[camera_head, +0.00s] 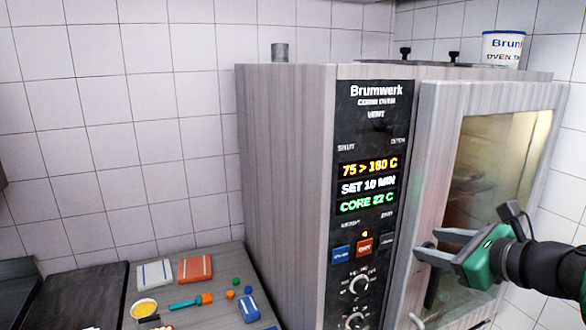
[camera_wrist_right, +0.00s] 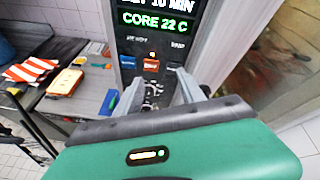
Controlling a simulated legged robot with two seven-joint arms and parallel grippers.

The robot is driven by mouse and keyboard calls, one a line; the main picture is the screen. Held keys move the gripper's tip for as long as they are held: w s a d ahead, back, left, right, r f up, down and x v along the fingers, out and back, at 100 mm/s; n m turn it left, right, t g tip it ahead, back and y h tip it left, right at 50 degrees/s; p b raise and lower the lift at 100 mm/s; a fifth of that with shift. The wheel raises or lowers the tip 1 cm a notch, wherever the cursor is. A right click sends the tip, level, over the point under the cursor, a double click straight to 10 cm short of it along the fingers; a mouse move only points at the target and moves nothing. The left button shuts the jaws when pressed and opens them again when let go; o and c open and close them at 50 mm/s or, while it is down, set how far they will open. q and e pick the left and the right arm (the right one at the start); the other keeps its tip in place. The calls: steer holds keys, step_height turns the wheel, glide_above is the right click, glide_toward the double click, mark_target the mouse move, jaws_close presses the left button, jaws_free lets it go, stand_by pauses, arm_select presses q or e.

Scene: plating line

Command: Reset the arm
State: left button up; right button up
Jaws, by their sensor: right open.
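My right gripper (camera_head: 428,248) is at the right in the head view, in front of the oven door by its dark handle (camera_head: 431,290). Its two grey fingers are apart and nothing shows between them. In the right wrist view the fingers (camera_wrist_right: 195,95) point toward the control panel and the door edge. The combi oven (camera_head: 290,150) is a tall steel unit with a lit display (camera_head: 367,187). Its glass door (camera_head: 490,170) looks at an angle to the front; I cannot tell whether it is fully shut. My left gripper is not in view.
A white tub (camera_head: 503,48) stands on the oven.

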steer(key=s+a+f+n+g+h+b, duration=0.1)
steer(key=a+f+n+g, duration=0.15)
steer(key=f, duration=0.55)
steer(key=s+a+f+n+g, duration=0.1)
steer(key=a+f+n+g, duration=0.15)
steer(key=f, duration=0.65)
steer(key=s+a+f+n+g+h+b, duration=0.1)
steer(key=s+a+f+n+g+b, duration=0.1)
steer(key=s+f+n, duration=0.7)
steer(key=s+a+f+n+g+h+b, duration=0.2)
steer(key=s+f+n, duration=0.6)
steer(key=f+n, duration=0.5)
step_height(320, 180, down, 4)
steer(key=shift+s+a+f+n+g+h, duration=0.15)
steer(key=shift+s+a+n+g+h, duration=0.2)
steer(key=shift+a+g, duration=0.25)
steer(key=shift+d, duration=0.1)
